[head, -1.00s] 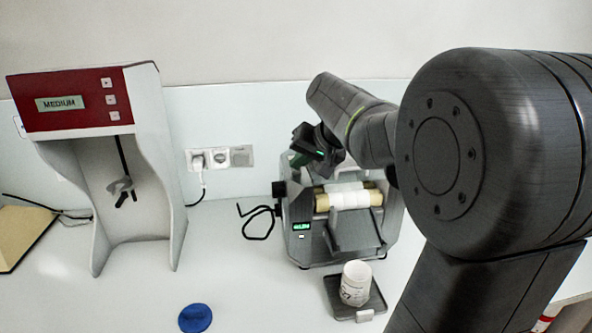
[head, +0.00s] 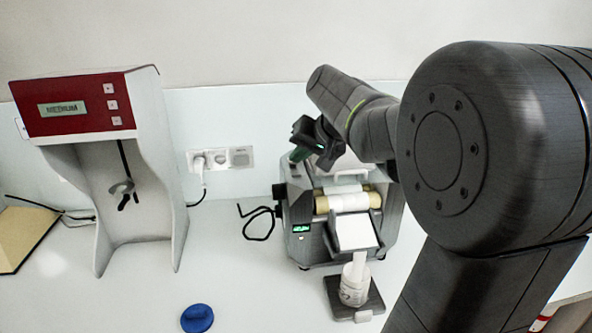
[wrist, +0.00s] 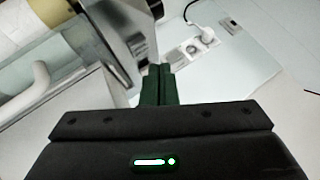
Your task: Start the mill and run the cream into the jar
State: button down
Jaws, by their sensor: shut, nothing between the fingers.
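The grey mill (head: 390,222) stands on the bench with its small green display (head: 301,228) lit. White cream coats the middle of its tan-ended rollers (head: 348,203). The sloping apron (head: 355,233) is covered in white cream, and a white stream (head: 357,262) falls from its lip into the jar (head: 355,290). The jar stands upright on a dark scale-like plate (head: 372,303); its rim is partly hidden by the stream. My gripper (head: 298,156) is shut and empty above the mill's back left. Its fingers (wrist: 158,82) show together beside the mill in the wrist view.
A red-and-white mixer stand (head: 75,105) is at the left. A blue lid (head: 197,318) lies on the bench in front. A wall socket (head: 220,159) with a plug and a black cable (head: 257,222) lie left of the mill. Bench between mixer and mill is mostly clear.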

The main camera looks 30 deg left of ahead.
aim_at(300, 174)
notch_tip(300, 174, up, 4)
jog(key=p, duration=0.2)
jog(key=shift+r+p, duration=0.15)
jog(key=shift+p, duration=0.25)
jog(key=shift+d, duration=0.1)
dwell(0.4)
